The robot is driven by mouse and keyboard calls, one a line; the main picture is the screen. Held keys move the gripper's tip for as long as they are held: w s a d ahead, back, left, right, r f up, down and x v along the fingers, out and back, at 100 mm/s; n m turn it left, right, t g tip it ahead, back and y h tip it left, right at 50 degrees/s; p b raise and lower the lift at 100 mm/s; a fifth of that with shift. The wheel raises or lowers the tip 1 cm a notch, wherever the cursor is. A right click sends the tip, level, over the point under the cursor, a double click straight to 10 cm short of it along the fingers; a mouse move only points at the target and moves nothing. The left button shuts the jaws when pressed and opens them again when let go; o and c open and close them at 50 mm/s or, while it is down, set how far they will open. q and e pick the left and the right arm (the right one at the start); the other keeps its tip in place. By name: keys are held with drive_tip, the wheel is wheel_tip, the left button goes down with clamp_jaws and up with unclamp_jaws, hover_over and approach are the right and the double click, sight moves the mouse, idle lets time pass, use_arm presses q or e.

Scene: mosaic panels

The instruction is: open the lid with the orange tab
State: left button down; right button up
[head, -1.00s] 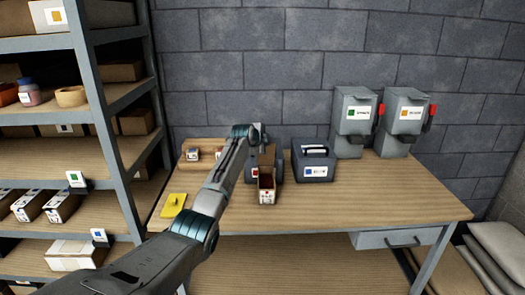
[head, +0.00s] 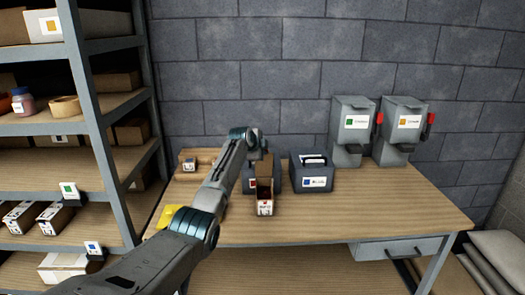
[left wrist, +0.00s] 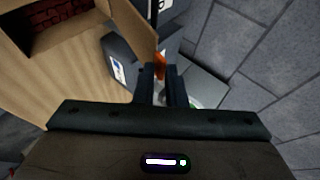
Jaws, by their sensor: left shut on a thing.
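A small cardboard box (head: 265,207) with dark red contents stands on the workbench. Its brown lid (head: 264,166) stands raised at the back. In the left wrist view the box (left wrist: 45,70) is at the left and the lid (left wrist: 135,25) reaches toward my fingers. The orange tab (left wrist: 160,63) is at my fingertips. My left gripper (head: 259,147) is above and behind the box, at the lid's upper edge. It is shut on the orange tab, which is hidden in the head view. My right gripper is not in view.
A dark box with a handle and blue label (head: 312,179) stands just right of the box. Two grey dispensers (head: 351,125) stand at the back right. A yellow item (head: 170,215) lies at the left. Shelving (head: 98,120) rises at the left.

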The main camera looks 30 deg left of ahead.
use_arm(q)
drive_tip(key=shift+r, duration=0.2)
drive_tip(key=c, duration=1.6)
unclamp_jaws()
drive_tip(key=shift+s, duration=0.1)
drive_tip(key=b+v, duration=0.3)
drive_tip(key=v, duration=0.7)
drive_tip(key=shift+s+r+b, duration=0.2)
drive_tip(key=shift+s+b, duration=0.1)
drive_tip(key=shift+b, duration=0.05)
